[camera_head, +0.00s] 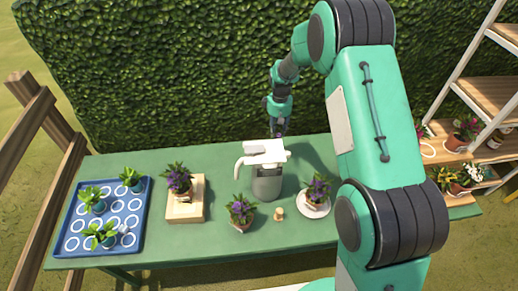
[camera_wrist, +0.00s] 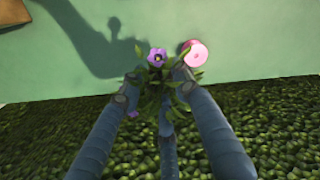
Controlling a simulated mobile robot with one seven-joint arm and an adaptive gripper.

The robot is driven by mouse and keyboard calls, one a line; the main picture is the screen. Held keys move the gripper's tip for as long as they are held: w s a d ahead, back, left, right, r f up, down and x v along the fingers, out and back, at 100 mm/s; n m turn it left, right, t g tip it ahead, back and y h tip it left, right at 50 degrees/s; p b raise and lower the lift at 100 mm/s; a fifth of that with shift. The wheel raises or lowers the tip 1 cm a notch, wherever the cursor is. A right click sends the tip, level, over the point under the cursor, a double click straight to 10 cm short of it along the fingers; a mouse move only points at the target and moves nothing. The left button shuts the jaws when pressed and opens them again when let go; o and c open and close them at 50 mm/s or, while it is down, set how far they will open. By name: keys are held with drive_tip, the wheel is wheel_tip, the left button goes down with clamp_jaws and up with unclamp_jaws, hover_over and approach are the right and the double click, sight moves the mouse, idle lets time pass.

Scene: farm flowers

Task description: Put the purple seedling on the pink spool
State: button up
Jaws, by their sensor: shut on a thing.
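My gripper (camera_wrist: 152,93) is shut on the purple seedling (camera_wrist: 157,57), a leafy green plant with a purple flower, in the wrist view. The leaves stick out between and past the fingers. The pink spool (camera_wrist: 196,54) stands on the green table just right of the seedling in that view. The seedling appears held above the table, but its exact height is hard to tell. In the head view my gripper (camera_head: 279,122) is at the far edge of the table, behind the watering can. The seedling is hard to make out there, and the spool is not visible.
The white-and-grey watering can (camera_head: 267,180) stands in front of my gripper. A blue tray (camera_head: 72,246) with several green seedlings, a wooden block (camera_head: 184,213) with a potted plant, another potted plant (camera_head: 241,211), a small cork-like piece (camera_head: 279,214) and a plant on a saucer (camera_head: 313,211) occupy the table.

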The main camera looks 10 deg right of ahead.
drive_tip(key=w+a+r+n, duration=0.1)
drive_tip(key=a, duration=0.7)
drive_tip(key=shift+w+r+n+p, duration=0.2)
drive_tip(key=shift+w+n+p, duration=0.15)
drive_tip(key=shift+n, duration=0.05)
drive_tip(key=shift+f, duration=0.1)
drive_tip(key=shift+f+b, duration=0.45)
drive_tip(key=shift+f, duration=2.55)
drive_tip(key=shift+f, duration=0.1)
drive_tip(key=shift+f+b, duration=0.3)
drive_tip(key=shift+f, duration=1.5)
drive_tip(key=shift+f, duration=0.15)
drive_tip(key=o, duration=1)
drive_tip(key=shift+o, duration=0.2)
